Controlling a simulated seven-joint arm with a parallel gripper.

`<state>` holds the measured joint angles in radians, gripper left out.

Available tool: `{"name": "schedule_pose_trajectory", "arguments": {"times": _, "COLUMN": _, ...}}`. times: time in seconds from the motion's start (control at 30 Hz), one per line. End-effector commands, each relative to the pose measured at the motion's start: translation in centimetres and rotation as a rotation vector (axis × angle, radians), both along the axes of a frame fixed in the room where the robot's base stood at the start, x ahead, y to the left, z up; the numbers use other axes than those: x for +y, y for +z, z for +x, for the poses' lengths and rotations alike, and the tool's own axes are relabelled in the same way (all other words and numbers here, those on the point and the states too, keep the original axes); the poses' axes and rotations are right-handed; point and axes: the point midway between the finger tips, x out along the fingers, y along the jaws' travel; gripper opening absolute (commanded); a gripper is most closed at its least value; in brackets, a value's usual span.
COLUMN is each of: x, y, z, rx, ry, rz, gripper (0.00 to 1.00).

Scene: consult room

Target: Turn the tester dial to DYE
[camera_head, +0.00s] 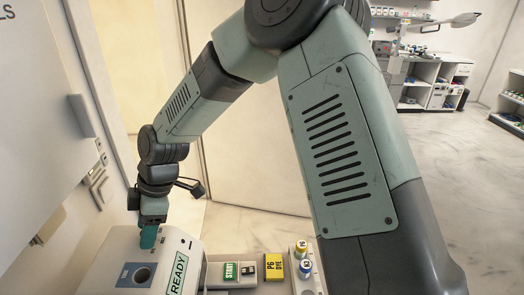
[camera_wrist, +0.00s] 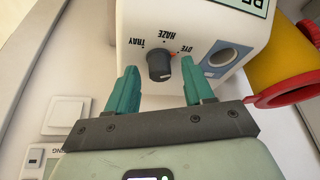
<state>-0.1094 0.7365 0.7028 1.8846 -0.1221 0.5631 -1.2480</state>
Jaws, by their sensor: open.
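The white tester (camera_head: 110,262) stands at the lower left in the head view, with a READY panel (camera_head: 177,275) on its side. Its dark dial (camera_wrist: 159,68) shows in the wrist view, with the words TRAY, HAZE and DYE (camera_wrist: 184,50) around it. A small orange-red mark on the dial's edge is on the side toward DYE. My gripper (camera_wrist: 159,72) is open, its two teal fingers on either side of the dial with a visible gap to each. In the head view my gripper (camera_head: 149,236) is at the tester's far side and hides the dial.
The wrist view shows a yellow and red round thing (camera_wrist: 285,75) at the right. A wall panel (camera_head: 40,130) is close on the left.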

Motion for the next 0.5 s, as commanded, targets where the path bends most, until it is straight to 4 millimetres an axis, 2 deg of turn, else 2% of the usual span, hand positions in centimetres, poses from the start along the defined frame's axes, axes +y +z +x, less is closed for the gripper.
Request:
{"name": "schedule_pose_trajectory", "arguments": {"times": 0.07, "x": 0.2, "y": 0.0, "z": 0.1, "rx": 0.003, "ry": 0.117, "rz": 0.003, "gripper": 0.52}}
{"name": "schedule_pose_trajectory", "arguments": {"times": 0.1, "x": -0.4, "y": 1.1, "z": 0.4, "rx": -0.004, "ry": 0.101, "rz": 0.002, "gripper": 0.52}}
{"name": "schedule_pose_trajectory", "arguments": {"times": 0.5, "x": -3.1, "y": 8.6, "z": 1.9, "rx": -0.005, "ry": 0.094, "rz": 0.000, "gripper": 0.52}}
